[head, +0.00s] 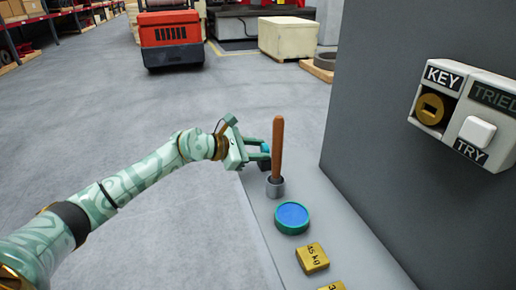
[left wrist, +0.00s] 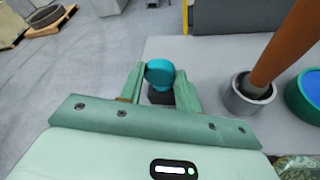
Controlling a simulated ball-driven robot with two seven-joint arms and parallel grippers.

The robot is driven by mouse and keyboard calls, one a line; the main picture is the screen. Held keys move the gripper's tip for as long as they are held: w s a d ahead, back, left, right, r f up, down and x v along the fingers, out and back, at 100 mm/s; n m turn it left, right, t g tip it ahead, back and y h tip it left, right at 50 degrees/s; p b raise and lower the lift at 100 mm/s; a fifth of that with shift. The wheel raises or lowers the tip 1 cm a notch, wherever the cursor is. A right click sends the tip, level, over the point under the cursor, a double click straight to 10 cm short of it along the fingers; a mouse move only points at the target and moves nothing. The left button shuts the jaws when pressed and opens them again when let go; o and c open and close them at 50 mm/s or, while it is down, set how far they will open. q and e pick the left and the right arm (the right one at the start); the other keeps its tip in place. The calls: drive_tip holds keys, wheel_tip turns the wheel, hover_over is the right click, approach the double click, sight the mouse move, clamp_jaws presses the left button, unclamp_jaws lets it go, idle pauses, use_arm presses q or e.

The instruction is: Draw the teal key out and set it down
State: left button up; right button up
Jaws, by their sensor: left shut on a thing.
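The teal key (left wrist: 159,72) has a round teal head above a dark lower part, and it sits between the fingers of my left gripper (left wrist: 161,88). In the head view my left gripper (head: 262,152) is shut on the teal key (head: 265,148) at the far left edge of the grey ledge (head: 325,225). The dark part is low over the ledge; I cannot tell if it touches. The brass keyhole (head: 431,108), under the KEY label on the wall box, shows an empty slot. My right gripper is not in view.
A wooden handle (head: 278,145) stands upright in a grey cup (head: 275,187) just right of my left gripper. A blue-topped teal round dish (head: 292,217) and brass weights (head: 312,258) lie nearer on the ledge. A grey wall (head: 395,170) rises at right.

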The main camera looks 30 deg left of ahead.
use_arm(q)
drive_tip(key=shift+f, duration=0.25)
drive_tip(key=o, duration=1.2)
drive_tip(key=shift+c, duration=0.2)
drive_tip(key=p+v, duration=0.4)
drive_tip(key=v, duration=1.2)
drive_tip(key=shift+s, duration=0.15)
